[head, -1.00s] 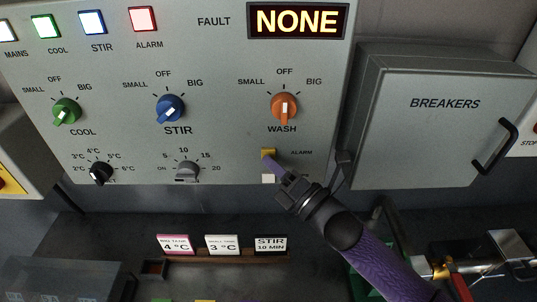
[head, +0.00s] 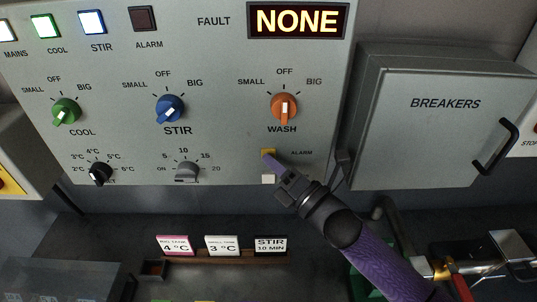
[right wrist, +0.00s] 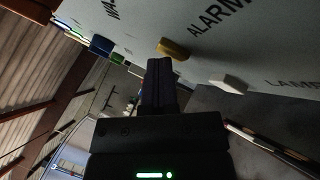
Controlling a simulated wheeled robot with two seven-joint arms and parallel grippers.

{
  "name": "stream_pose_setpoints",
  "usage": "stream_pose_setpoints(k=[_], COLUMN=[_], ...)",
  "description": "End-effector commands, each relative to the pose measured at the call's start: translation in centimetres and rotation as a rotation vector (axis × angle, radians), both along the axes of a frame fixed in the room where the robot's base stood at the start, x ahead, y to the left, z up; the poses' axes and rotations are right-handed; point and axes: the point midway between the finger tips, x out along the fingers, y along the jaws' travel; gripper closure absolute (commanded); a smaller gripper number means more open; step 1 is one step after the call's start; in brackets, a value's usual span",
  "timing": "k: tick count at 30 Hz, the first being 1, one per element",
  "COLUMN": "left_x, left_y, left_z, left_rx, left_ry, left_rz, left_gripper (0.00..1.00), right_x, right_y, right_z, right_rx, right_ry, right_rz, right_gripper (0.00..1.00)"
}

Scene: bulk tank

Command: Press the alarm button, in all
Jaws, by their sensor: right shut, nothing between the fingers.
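The yellow alarm button (head: 268,154) sits low on the right of the grey control panel, beside the word ALARM. It also shows in the right wrist view (right wrist: 173,48). My right gripper (head: 272,163) is shut and empty, its fingertips just below the button in the head view. In the right wrist view the fingertips (right wrist: 159,64) are close to the button, with a small gap showing. The ALARM lamp (head: 143,19) at the top of the panel is dark. The fault display (head: 297,21) reads NONE. My left gripper is not in view.
A white button (head: 268,179) sits just below the alarm button. The orange WASH knob (head: 285,108) is above it. The breakers box (head: 440,120) juts out at the right. Label cards (head: 222,245) stand on a small rack below the panel.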

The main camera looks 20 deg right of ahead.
Motion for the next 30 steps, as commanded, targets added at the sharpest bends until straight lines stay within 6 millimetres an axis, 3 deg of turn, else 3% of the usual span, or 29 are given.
stream_pose_setpoints(k=[8, 17, 30], left_x=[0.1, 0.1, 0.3], left_y=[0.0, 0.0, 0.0], left_z=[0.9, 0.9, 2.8], left_rx=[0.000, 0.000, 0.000], left_ry=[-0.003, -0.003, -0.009], left_rz=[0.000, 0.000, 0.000], left_gripper=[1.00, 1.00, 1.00], right_x=[-1.4, -1.6, -5.6], right_y=[0.4, 0.4, 1.6], right_z=[0.1, 0.0, 0.1], right_rx=[0.000, 0.001, 0.002], right_ry=[0.000, 0.001, 0.001], right_rz=[0.000, 0.000, 0.000], right_gripper=[1.00, 1.00, 1.00])
